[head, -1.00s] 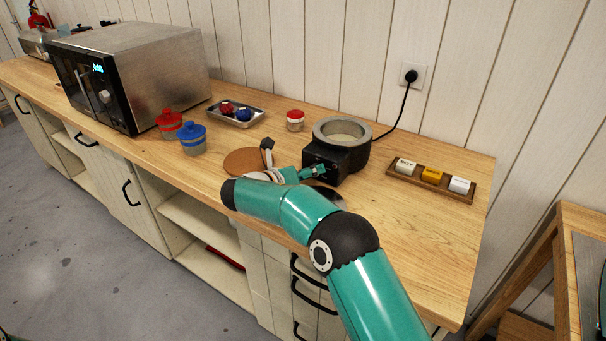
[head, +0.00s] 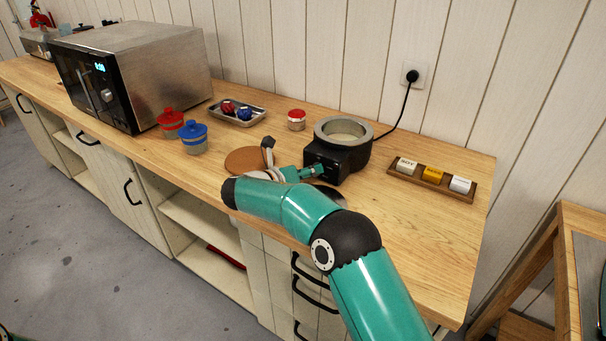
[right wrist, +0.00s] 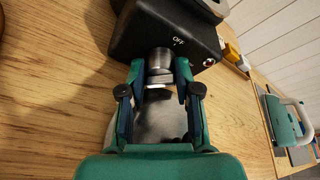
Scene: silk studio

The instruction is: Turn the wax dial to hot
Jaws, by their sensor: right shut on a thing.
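The wax pot (head: 340,151) is a black warmer with a grey metal rim and pale wax inside, standing on the wooden counter. Its dial (right wrist: 159,62) is a metal knob on the front face, seen in the right wrist view with the word OFF beside it. My right gripper (right wrist: 160,75) is shut on the dial, with a finger on either side of it. In the head view my right gripper (head: 314,172) reaches the pot's front from the left. The dial's pointer and the hot mark cannot be made out. My left gripper is not in view.
A tray of labelled blocks (head: 407,178) lies right of the pot. A brown round board (head: 243,161), red jar (head: 170,123), blue jar (head: 194,138), small red-lidded jar (head: 296,120) and metal tray (head: 258,115) stand left. A cord (head: 399,113) runs to the wall socket.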

